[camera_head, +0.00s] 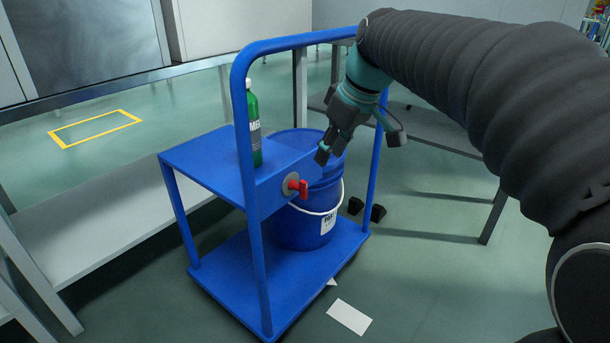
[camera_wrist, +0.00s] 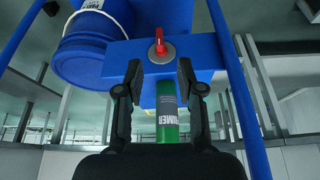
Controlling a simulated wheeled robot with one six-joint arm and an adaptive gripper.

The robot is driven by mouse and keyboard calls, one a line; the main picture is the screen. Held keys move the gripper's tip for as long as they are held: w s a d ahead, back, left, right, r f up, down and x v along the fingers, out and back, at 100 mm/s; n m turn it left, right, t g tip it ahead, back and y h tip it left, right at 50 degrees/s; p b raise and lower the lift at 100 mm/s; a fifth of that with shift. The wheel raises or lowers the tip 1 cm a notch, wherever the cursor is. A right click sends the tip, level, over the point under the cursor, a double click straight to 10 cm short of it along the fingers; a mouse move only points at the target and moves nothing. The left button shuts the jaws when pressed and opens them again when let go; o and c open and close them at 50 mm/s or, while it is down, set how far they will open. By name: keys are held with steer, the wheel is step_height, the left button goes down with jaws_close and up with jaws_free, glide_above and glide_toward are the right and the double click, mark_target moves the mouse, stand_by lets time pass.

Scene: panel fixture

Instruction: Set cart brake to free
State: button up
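The blue cart (camera_head: 215,160) stands on the floor with its tall push frame. The red brake lever (camera_head: 301,187) sits on a round grey plate on the cart's side panel. In the wrist view the red lever (camera_wrist: 160,48) is ahead, just beyond the fingertips and centred between them, its narrow end pointing up the picture. My gripper (camera_head: 358,147) is open and empty, up and right of the lever in the head view, with a gap to it. The wrist view also shows my gripper's two spread fingers (camera_wrist: 159,78).
A green bottle (camera_head: 254,125) stands on the cart's upper shelf. A blue bucket (camera_head: 310,228) with a white handle is on the lower deck. The push frame's uprights (camera_head: 375,165) stand close to my gripper. A white sheet (camera_head: 349,317) lies on the floor; a bench (camera_head: 110,220) is at left.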

mark_target(306, 182)
steer(key=shift+n, duration=0.4)
steer(key=b+x, duration=0.1)
steer(key=x, duration=0.3)
steer(key=w+a+x, duration=0.1)
steer(key=x, duration=0.4)
steer(key=b+x, duration=0.1)
steer(key=x, duration=0.4)
steer(key=shift+w+a+r+b, duration=0.25)
steer(key=shift+a+b, duration=0.05)
steer(key=shift+b, duration=0.05)
jaws_close()
